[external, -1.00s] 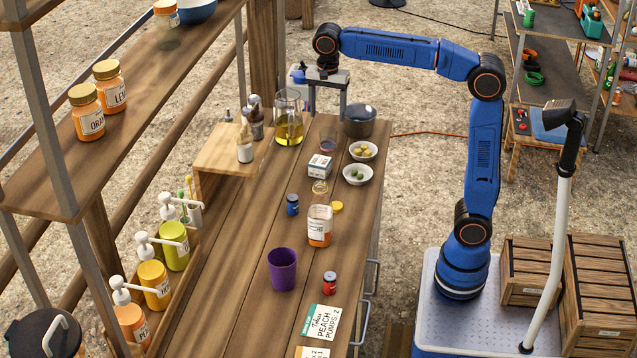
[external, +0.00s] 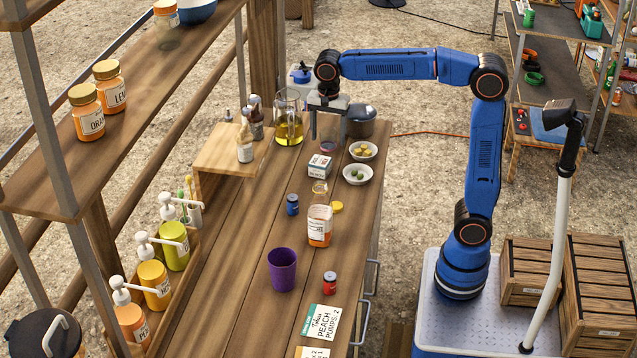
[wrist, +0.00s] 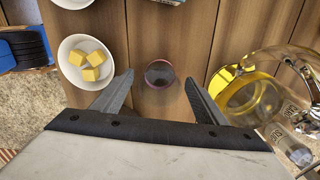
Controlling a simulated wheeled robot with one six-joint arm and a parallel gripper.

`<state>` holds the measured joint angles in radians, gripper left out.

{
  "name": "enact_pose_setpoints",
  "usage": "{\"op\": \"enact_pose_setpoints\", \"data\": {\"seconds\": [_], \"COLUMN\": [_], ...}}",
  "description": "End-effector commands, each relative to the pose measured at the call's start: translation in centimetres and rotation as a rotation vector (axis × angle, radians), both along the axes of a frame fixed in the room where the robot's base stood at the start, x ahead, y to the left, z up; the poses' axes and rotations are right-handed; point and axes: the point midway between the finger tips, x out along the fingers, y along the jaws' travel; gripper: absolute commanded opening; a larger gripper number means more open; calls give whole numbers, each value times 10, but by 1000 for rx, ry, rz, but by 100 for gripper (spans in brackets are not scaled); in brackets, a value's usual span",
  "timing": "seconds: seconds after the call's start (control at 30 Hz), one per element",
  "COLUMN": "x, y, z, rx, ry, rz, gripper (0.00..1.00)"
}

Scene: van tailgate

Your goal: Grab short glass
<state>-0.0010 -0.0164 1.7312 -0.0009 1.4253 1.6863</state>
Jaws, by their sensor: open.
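The short glass (external: 328,146) is a small clear tumbler with a faint reddish tint, standing on the wooden counter near its far end. In the wrist view the short glass (wrist: 160,74) is seen from above, just beyond and between the fingertips. My gripper (external: 327,128) points down over the glass with its fingers apart. In the wrist view my gripper (wrist: 158,88) is open and empty, one finger on each side of the glass's line. Whether the fingers reach down around the glass's wall cannot be told.
A glass pitcher of yellow liquid (external: 289,122) stands close on the left. A dark pot (external: 360,122) is behind right. A bowl of yellow cubes (external: 363,151) and a bowl with green pieces (external: 357,174) sit to the right. A small white box (external: 319,167) is in front.

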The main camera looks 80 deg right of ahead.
Motion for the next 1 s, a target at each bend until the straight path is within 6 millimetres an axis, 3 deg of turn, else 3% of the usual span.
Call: {"op": "enact_pose_setpoints", "data": {"seconds": [0.1,0.3,0.67,1.0], "x": [0,0,0,1], "y": [0,0,0,0], "z": [0,0,6,63], "rx": [0,0,0,1], "ry": [0,0,-1,-2], "rz": [0,0,0,0], "gripper": [67,23,23,23]}}
